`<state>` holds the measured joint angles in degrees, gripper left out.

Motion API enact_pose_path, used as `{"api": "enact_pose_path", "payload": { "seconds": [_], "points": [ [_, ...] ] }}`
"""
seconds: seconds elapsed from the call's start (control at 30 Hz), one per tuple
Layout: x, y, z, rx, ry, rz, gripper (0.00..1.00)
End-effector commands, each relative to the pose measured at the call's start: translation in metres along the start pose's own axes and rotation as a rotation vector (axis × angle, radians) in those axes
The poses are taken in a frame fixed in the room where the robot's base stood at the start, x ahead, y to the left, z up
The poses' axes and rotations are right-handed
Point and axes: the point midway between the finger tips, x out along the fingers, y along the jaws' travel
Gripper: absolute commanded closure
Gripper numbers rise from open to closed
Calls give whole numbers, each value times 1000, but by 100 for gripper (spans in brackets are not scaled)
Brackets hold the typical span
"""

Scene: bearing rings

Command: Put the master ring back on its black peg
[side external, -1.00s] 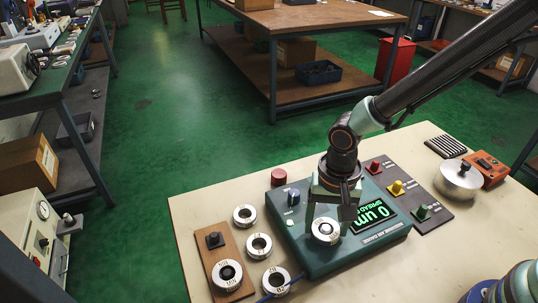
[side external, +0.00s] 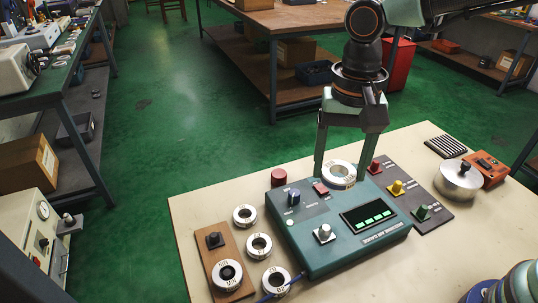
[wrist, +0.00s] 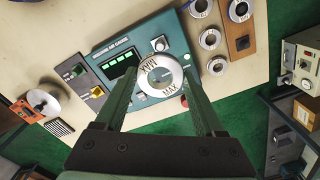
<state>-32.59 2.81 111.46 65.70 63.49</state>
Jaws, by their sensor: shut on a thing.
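My gripper (side external: 340,168) is shut on the master ring (side external: 339,174), a silver ring marked MAX in the wrist view (wrist: 160,76). The ring is held above the teal air gauge (side external: 300,246), clear of its silver plug (side external: 324,233). A brown wooden board (side external: 238,249) lies left of the gauge. Its far black peg (side external: 214,239) is bare; it also shows in the wrist view (wrist: 242,43). A second master ring, marked MIN (side external: 227,275), sits around the near peg of the board.
Several loose rings lie between board and gauge, including one at the back (side external: 245,215), one in the middle (side external: 259,246) and one in front (side external: 276,281). A red cap (side external: 278,177) stands behind the gauge. Colored blocks on a dark mat (side external: 417,193) lie right.

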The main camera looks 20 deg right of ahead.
Motion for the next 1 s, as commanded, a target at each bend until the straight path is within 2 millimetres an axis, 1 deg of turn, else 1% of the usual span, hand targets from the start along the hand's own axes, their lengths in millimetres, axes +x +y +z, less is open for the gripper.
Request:
{"api": "enact_pose_path", "payload": {
  "seconds": [0.03,0.2,0.33,0.43,0.57,0.67,0.8,0.87,1.0],
  "points": [
    [-12,-1,-1,0,3,-6,100],
    [-36,-1,0,0,2,-4,100],
    [-43,-5,-1,-1,1,-1,100],
    [-43,-17,-2,-2,-1,1,100],
    [-35,-45,-6,-2,-1,3,100],
    [-24,-72,-8,-3,-2,4,100],
    [-5,-109,-8,-3,-1,3,100],
    [4,-124,-7,-3,-1,4,100],
    [29,-156,-3,-2,-1,3,100]
  ]
}}
